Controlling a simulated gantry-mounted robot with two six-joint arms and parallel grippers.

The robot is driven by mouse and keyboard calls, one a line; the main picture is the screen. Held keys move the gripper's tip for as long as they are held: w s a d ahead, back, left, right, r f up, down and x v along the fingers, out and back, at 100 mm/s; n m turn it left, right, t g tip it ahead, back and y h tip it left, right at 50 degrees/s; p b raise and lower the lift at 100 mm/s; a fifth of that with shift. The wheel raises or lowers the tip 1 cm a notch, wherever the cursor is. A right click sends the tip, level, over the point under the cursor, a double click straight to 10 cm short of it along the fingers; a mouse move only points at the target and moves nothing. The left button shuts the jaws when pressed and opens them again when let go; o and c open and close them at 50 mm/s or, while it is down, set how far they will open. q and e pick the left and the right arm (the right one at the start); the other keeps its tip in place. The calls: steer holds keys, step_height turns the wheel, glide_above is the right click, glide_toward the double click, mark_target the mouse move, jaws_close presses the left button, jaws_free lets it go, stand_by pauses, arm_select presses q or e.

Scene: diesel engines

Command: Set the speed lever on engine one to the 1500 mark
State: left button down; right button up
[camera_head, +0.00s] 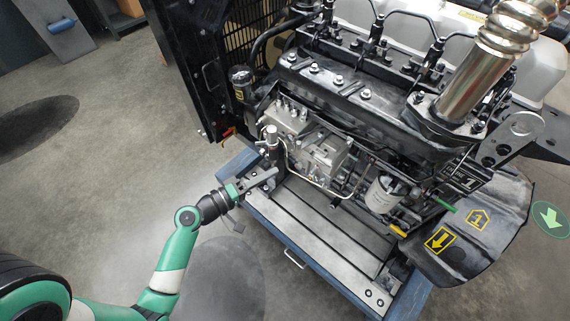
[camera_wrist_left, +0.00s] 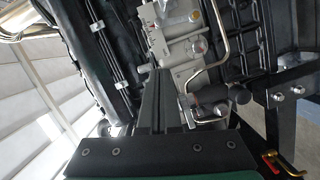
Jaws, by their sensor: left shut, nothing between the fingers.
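Engine one (camera_head: 370,105) is a black diesel engine, with a yellow "1" on the dark guard at its right. A grey metal pump (camera_head: 315,145) sits on its near side and also shows in the left wrist view (camera_wrist_left: 175,45). A short cylindrical fitting (camera_head: 271,135) stands at the pump's left end. I cannot tell the speed lever or the 1500 mark for certain. My left gripper (camera_head: 273,174) is shut and empty, just below that fitting and apart from the pump. Its dark closed fingers (camera_wrist_left: 155,100) point toward the pump in the wrist view. My right gripper is not in view.
A blue-edged base frame (camera_head: 325,265) lies under the engine. A white filter (camera_head: 381,195) and a thin bent pipe (camera_head: 310,183) are right of the gripper. A radiator frame (camera_head: 190,70) stands at the left. The concrete floor (camera_head: 110,160) is open at left.

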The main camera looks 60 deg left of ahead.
arm_select(q)
steer(key=shift+s+a+r, duration=0.1)
steer(key=shift+s+r, duration=0.05)
steer(key=shift+s, duration=1)
